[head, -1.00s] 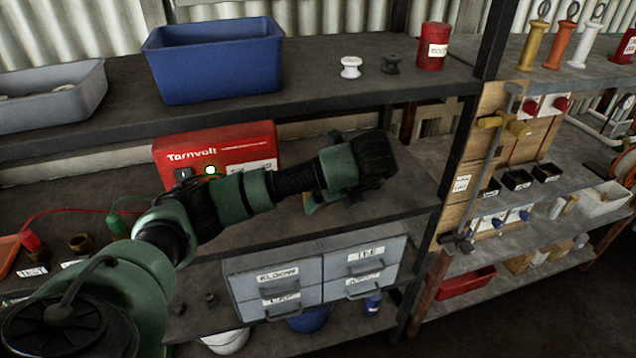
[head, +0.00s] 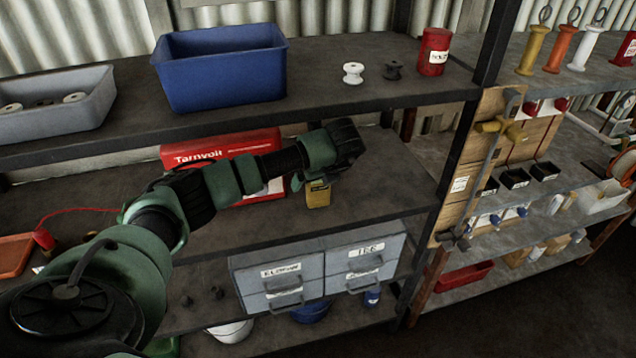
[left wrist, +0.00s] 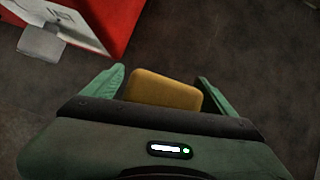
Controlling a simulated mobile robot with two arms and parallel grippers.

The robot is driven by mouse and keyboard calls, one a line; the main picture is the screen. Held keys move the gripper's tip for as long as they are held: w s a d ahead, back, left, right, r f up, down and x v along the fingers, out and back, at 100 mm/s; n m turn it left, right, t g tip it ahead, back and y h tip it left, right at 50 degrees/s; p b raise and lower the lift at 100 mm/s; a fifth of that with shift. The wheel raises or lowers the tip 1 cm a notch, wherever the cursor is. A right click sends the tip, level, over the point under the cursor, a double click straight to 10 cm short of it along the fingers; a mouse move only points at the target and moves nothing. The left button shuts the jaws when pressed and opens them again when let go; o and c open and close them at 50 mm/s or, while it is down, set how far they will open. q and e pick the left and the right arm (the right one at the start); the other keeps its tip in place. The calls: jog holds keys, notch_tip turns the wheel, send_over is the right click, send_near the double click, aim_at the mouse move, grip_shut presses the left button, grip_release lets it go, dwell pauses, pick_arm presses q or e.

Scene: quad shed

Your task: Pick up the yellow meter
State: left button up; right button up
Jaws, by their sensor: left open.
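The yellow meter (head: 318,196) stands on the middle shelf, just right of the red Tarnvolt box. Its upper part is hidden behind my left gripper in the head view. My left gripper (head: 308,182) is directly above the meter, pointing down, with one green finger showing at the meter's left. In the left wrist view, the yellow meter (left wrist: 163,90) lies between the two open green fingers of the gripper (left wrist: 160,86). I cannot tell whether either finger touches it. My right gripper is in neither view.
The red Tarnvolt box (head: 222,146) is partly behind my left arm; it also shows in the left wrist view (left wrist: 124,22). The shelf right of the meter is clear. Grey drawers (head: 310,278) stand below.

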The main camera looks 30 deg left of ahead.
pick_arm(q)
jog(key=c, duration=1.7)
jog(key=shift+o, duration=0.2)
